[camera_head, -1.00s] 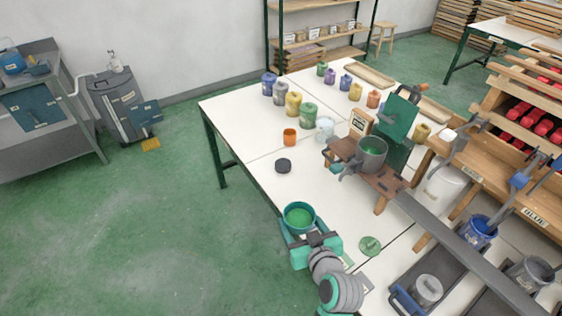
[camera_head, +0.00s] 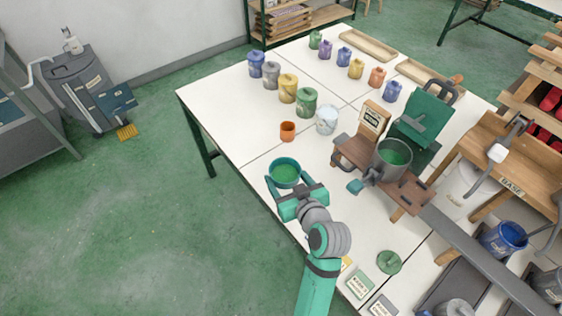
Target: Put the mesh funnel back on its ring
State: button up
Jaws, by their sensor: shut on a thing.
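My gripper (camera_head: 292,189) is shut on a round teal-rimmed vessel with a green inside (camera_head: 285,172), which I take for the mesh funnel. It is over the near left part of the white table (camera_head: 232,125). I cannot tell whether it touches anything below. The small dark round piece seen earlier on the table, perhaps the ring, is not visible now; the funnel appears to cover that place. An orange cup (camera_head: 287,131) stands just behind the funnel.
A grey pot with green inside (camera_head: 393,157) sits on a wooden stand (camera_head: 409,201) to the right. Several paint jars, such as a green one (camera_head: 306,102), stand at the back. A green lid (camera_head: 389,262) lies at right front. The table left of the funnel is clear.

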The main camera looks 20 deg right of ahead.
jog(key=w+d+f, duration=0.1)
jog(key=w+f, duration=0.2)
jog(key=w, duration=0.1)
jog(key=w+d+f, duration=0.1)
jog(key=w+f, duration=0.1)
jog(key=w, duration=0.2)
jog(key=w+d+f, duration=0.1)
jog(key=w+f, duration=0.2)
jog(key=w, duration=0.1)
jog(key=shift+d+f, duration=0.3)
jog(key=shift+w+d+f, duration=0.1)
jog(key=shift+w+f, duration=0.4)
jog(key=shift+f, duration=1.55)
jog(key=shift+f, duration=0.25)
jog(key=o, duration=1.1)
jog(key=shift+o, duration=0.2)
jog(key=shift+r, duration=0.15)
